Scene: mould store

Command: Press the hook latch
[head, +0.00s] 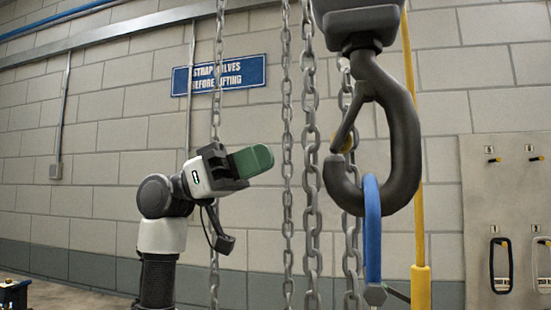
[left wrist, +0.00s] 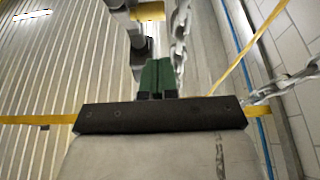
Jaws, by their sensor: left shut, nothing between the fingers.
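A large dark grey hook (head: 406,140) hangs from its block in the head view. Its latch (head: 348,122), a thin grey bar, slants down from the shank across the mouth towards the hook's tip and looks closed. A blue link (head: 372,225) hangs in the bowl of the hook. My left gripper (head: 262,160) has green fingers pressed together, with nothing between them. It is left of the hook, pointing right towards the latch, with a clear gap between. Its fingers also show in the left wrist view (left wrist: 157,74). My right gripper is in neither view.
Several hanging chains (head: 310,150) hang between my left gripper and the hook in the picture; their depth is hard to tell. A yellow pole (head: 420,240) stands right of the hook. A beige board (head: 500,200) with hung items is far right. A blue sign (head: 220,75) is on the wall.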

